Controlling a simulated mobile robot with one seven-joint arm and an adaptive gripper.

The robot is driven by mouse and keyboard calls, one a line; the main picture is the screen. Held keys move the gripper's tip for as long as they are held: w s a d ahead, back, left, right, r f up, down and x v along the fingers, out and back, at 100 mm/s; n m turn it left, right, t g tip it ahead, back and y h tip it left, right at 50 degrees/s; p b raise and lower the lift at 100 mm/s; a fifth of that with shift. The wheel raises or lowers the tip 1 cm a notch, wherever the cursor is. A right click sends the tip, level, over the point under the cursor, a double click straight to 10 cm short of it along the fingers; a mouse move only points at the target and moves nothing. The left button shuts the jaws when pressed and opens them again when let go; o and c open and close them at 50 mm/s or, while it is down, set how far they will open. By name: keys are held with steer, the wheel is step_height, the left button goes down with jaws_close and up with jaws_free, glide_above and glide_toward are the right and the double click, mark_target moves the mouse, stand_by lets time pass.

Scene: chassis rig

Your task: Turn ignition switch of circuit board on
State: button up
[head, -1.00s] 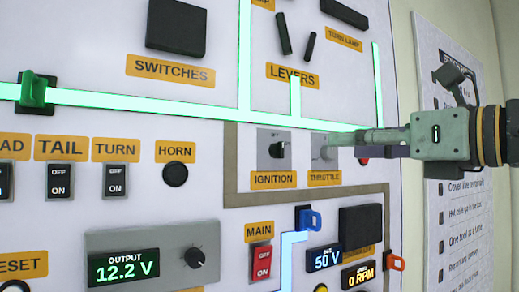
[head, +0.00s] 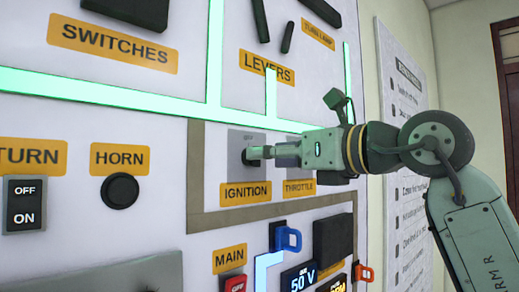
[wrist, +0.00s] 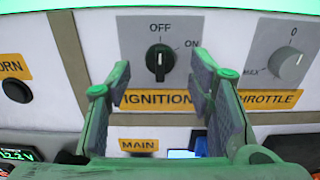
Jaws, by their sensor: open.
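The ignition switch is a black rotary knob (wrist: 160,60) on a grey plate, marked OFF at the top and ON at the upper right. In the wrist view its white mark points up or nearly so, toward OFF. My gripper (wrist: 160,85) is open, with one finger to the left and one to the right, below the knob and not closed on it. In the head view my gripper (head: 258,153) reaches the ignition plate (head: 236,172) from the right, and its fingertips cover part of the knob. I cannot tell whether they touch it.
The throttle knob (wrist: 290,65) sits close on the right. The horn button (head: 120,190) is to the left. Below are the red main switch (head: 234,284), a blue clip (head: 287,238) and the voltage display (head: 299,279). A glowing green strip (head: 150,99) runs above.

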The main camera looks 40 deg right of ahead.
steer(key=w, duration=0.3)
steer(key=shift+w+a, duration=0.15)
steer(key=shift+w, duration=0.05)
steer(key=c, duration=1.1)
steer(key=shift+c, duration=0.2)
steer(key=shift+m, duration=0.3)
steer(key=m+b, duration=0.2)
steer(key=m, duration=0.9)
steer(key=shift+d, duration=0.2)
steer(key=shift+m, duration=0.3)
